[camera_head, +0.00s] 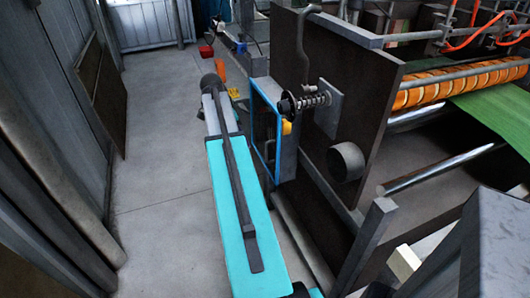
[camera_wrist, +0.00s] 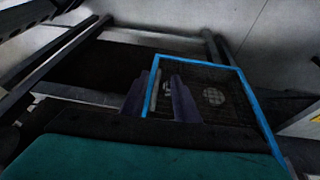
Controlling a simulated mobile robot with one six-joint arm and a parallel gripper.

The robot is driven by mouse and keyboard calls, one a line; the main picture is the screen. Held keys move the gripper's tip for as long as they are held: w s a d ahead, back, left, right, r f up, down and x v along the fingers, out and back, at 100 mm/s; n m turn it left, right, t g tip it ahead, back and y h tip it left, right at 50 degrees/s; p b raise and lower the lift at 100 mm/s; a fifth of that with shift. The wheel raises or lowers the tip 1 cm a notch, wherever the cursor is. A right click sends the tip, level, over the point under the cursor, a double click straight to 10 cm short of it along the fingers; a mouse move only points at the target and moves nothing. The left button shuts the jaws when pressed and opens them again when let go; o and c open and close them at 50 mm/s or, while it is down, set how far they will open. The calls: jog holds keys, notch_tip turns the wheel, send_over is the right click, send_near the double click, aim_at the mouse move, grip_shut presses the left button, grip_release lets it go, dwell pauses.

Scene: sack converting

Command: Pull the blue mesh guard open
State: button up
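The blue mesh guard (camera_head: 264,135) stands upright on the near end of the machine in the head view, a blue-edged frame around dark mesh. In the wrist view its blue frame and dark mesh (camera_wrist: 225,110) fill the middle, with the lower part hidden by my own teal and black parts. My gripper (camera_wrist: 168,90) shows there as two purple-grey fingers, apart, over the guard's left side. A pale upright bar shows between the fingers; I cannot tell whether they touch it. The gripper is not clearly visible in the head view.
Dark machine panels (camera_head: 335,75) with a spring-loaded shaft (camera_head: 308,101) stand right of the guard. An orange roller (camera_head: 450,83) and green sheet (camera_head: 495,110) lie further right. Clear floor (camera_head: 155,130) runs along the left wall. Small red and orange items (camera_head: 206,51) stand farther back.

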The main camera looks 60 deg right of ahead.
jog(key=d+r, duration=0.1)
jog(key=s+d+r+m, duration=0.1)
jog(key=r, duration=0.1)
jog(key=s+d+r+m, duration=0.1)
jog(key=shift+s+d+r, duration=0.15)
jog(key=shift+r, duration=0.05)
jog(key=shift+f, duration=0.1)
jog(key=p, duration=0.2)
send_over(266, 160)
jog(key=shift+d+f, duration=0.15)
jog(key=shift+f, duration=3)
jog(key=shift+d+f, duration=0.15)
jog(key=shift+f, duration=3)
grip_shut()
jog(key=shift+w+a, duration=0.2)
jog(key=shift+w, duration=0.1)
